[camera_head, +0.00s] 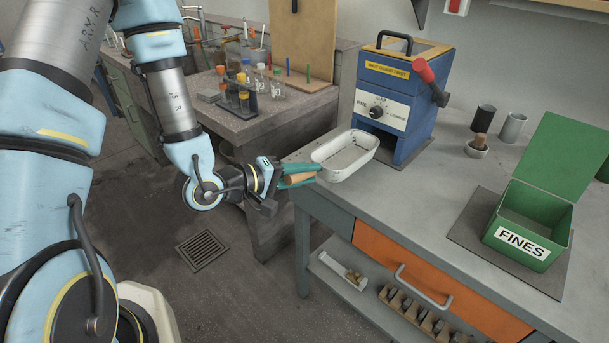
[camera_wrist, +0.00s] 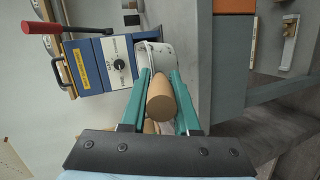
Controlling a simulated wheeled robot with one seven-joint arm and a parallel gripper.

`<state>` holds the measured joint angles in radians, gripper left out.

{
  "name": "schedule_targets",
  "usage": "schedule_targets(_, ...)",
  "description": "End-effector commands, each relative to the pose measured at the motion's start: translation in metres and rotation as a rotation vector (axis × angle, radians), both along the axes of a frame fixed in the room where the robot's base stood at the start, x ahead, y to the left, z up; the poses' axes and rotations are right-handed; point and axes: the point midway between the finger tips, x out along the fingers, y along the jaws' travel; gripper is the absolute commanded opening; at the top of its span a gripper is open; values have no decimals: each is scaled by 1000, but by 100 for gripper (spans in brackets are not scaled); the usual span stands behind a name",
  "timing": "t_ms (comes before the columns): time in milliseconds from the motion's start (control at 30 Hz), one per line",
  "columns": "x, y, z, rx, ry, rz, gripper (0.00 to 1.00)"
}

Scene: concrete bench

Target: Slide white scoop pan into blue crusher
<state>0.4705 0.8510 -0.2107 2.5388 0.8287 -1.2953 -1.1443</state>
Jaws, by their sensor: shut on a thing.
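The white scoop pan (camera_head: 346,158) is a shallow rounded tray with a wooden handle (camera_head: 299,179). My gripper (camera_head: 303,176) is shut on that handle, its teal fingers on either side. The pan sits at the bench's left end, in front of the blue crusher (camera_head: 400,100), with its far end close to the crusher's lower opening. In the wrist view the handle (camera_wrist: 161,98) lies between the fingers, and part of the pan (camera_wrist: 158,60) shows beyond it, by the crusher (camera_wrist: 95,65). I cannot tell whether the pan's far edge is inside the opening.
A green box labelled FINES (camera_head: 525,240) with its lid open stands on a dark mat at right. A mortar with pestle (camera_head: 477,147) and two cups stand behind. An orange drawer (camera_head: 410,270) is below the bench top.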

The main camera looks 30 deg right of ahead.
Motion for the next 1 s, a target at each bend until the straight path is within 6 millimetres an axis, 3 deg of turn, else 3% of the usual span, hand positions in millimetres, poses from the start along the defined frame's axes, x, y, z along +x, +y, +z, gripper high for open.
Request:
schedule_targets(167,2,-7,-10,-2,-3,0,0)
schedule_targets(1000,6,-16,-20,-4,-1,-3,0)
